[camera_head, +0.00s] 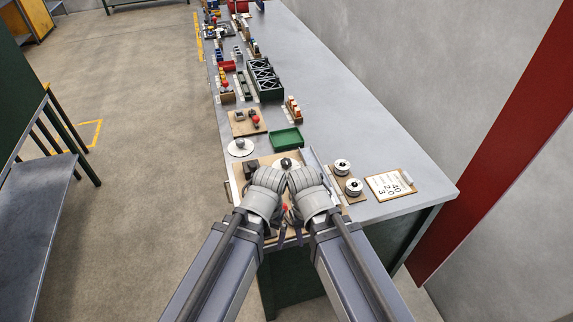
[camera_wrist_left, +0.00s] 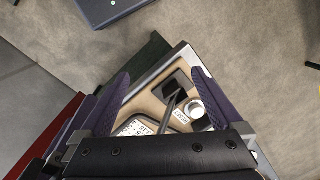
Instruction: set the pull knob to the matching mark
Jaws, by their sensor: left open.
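Both arms come in from the bottom of the head view, and their wrists meet over a wooden work board (camera_head: 238,185) at the near end of the bench. Small red and dark parts show between and below the wrists, but which is the pull knob I cannot tell. In the left wrist view, my left gripper (camera_wrist_left: 160,75) is open and empty over a tan panel (camera_wrist_left: 147,104). The panel carries a dark square part with a dark rod (camera_wrist_left: 173,100), a white round part (camera_wrist_left: 194,108) and printed labels (camera_wrist_left: 138,128). The marks are too small to read. My right gripper's fingers are mostly hidden.
Two white spools (camera_head: 342,166) stand on a small board to the right. A clipboard card (camera_head: 388,185) with numbers lies near the right corner. A green tray (camera_head: 285,139), a white disc (camera_head: 240,147) and several fixtures lie further along the bench. Its right strip is clear.

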